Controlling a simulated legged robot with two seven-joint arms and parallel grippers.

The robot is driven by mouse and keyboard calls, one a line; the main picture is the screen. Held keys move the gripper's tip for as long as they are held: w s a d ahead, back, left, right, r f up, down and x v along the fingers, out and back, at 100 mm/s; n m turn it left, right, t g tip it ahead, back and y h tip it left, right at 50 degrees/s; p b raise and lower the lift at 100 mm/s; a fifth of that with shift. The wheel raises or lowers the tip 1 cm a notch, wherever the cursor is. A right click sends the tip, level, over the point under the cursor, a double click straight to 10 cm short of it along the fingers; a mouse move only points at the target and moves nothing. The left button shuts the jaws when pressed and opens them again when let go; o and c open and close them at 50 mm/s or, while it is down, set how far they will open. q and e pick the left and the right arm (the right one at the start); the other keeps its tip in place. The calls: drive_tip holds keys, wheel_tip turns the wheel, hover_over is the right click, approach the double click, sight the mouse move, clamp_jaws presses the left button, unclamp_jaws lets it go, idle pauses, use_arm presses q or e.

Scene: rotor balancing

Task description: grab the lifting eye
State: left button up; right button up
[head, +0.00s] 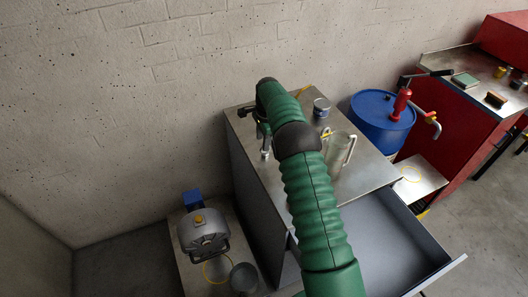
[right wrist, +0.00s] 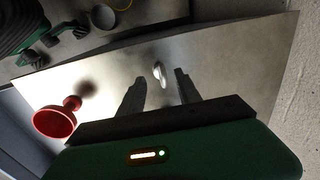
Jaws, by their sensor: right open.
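In the right wrist view, a small shiny metal piece, apparently the lifting eye (right wrist: 159,72), stands on a bare metal surface (right wrist: 215,60). It lies in line with the gap between the dark fingers of my right gripper (right wrist: 159,85), a little beyond their tips. The fingers are apart with nothing between them, and I see no contact. In the head view my green right arm reaches over the metal cabinet top, and the right gripper (head: 264,146) points down near its left edge. The arm hides part of the top; I cannot make out the eye there. My left gripper does not show.
On the cabinet top (head: 370,174) stand a can (head: 321,108) and a clear jug (head: 341,152). An open drawer (head: 400,250) juts out in front. A blue drum (head: 380,115) stands right. A red cup-shaped part (right wrist: 55,121) is left of the fingers in the wrist view.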

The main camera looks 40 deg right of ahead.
drive_tip(key=shift+d+f, duration=0.25)
drive_tip(key=shift+f, duration=0.55)
drive_tip(key=f, duration=0.1)
drive_tip(key=f+p, duration=0.1)
drive_tip(key=f, duration=0.1)
drive_tip(key=w+f, duration=0.1)
drive_tip(key=shift+d+f, duration=0.35)
drive_tip(key=shift+d, duration=0.05)
drive_tip(key=shift+f, duration=0.1)
drive_tip(key=c, duration=0.4)
drive_tip(key=shift+s+a, duration=0.1)
clamp_jaws()
